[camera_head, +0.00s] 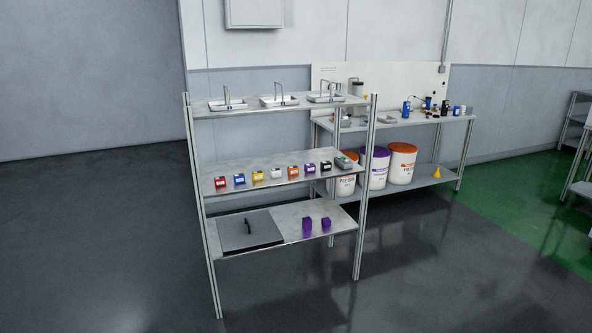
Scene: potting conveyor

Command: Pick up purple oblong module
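Two purple modules stand on the bottom shelf of the metal rack, right of a grey panel. The left one, a taller oblong purple module (307,227), is upright. The right one, a smaller purple module (326,223), stands close beside it with a small gap. Another small purple module (310,169) with a pale front sits in the row on the middle shelf. The objects are small in this view, so fine detail cannot be told. Neither of my grippers is in view.
The rack's bottom shelf (287,213) has bare room behind the modules. The grey panel (250,229) with a dark handle lies at its left. The rack's front posts (365,190) flank the shelves. Buckets (402,163) stand under a workbench (455,119) behind. The floor in front is clear.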

